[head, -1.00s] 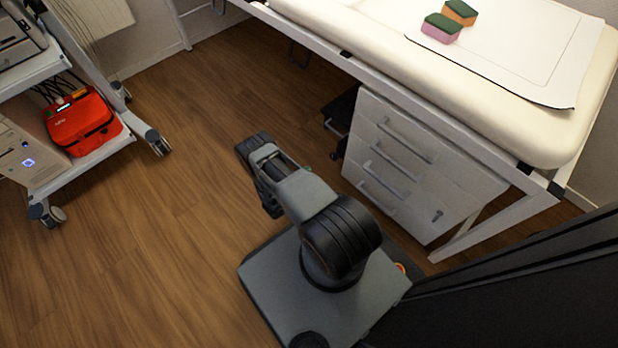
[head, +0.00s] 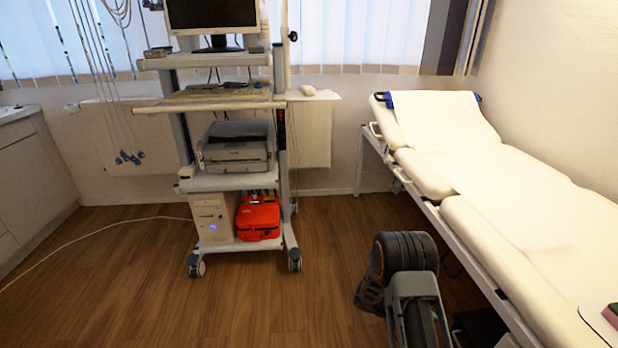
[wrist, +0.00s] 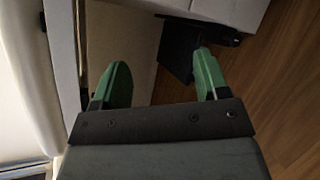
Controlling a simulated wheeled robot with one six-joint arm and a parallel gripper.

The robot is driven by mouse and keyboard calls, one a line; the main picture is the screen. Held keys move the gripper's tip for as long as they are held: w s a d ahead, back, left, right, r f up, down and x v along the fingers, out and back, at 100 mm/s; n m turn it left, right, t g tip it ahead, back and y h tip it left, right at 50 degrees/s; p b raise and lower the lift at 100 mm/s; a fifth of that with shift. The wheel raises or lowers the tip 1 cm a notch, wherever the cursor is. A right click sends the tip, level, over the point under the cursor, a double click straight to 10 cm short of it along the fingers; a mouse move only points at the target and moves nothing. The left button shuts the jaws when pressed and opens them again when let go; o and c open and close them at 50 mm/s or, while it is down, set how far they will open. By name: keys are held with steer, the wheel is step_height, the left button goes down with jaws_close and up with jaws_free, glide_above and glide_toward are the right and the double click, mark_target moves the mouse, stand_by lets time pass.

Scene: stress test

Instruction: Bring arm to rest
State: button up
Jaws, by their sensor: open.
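My arm (head: 405,255) shows at the lower right in the head view, low beside the padded bed. Its dark ribbed joint is uppermost and a grey link runs down to the picture's bottom edge. The end of the arm is not clear in that view. In the wrist view my gripper (wrist: 162,80) is open, its two green fingertips well apart. Nothing is between them.
The bed (head: 535,225) stands on the right, with part of a sponge (head: 612,314) at the picture's edge. A wheeled cart (head: 228,182) holds a monitor, printer, computer and red bag (head: 258,218). Wood floor (head: 150,290) is clear in front.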

steer(key=s+a+r+t+y+p, duration=0.3)
steer(key=r+p, duration=0.5)
steer(key=r, duration=0.9)
steer(key=s+a+r+m+t+y+p, duration=0.1)
steer(key=s+a+r+y+p, duration=0.3)
steer(key=r, duration=1.3)
steer(key=s+a+r+m+t+y+p, duration=0.1)
steer(key=s+a+r+t+y+p, duration=0.3)
steer(key=a+r+p, duration=0.5)
step_height(320, 180, up, 9)
steer(key=y+p, duration=0.2)
steer(key=p, duration=0.1)
steer(key=shift+s+a+t, duration=0.2)
steer(key=shift+s+t, duration=0.1)
steer(key=shift+s, duration=0.05)
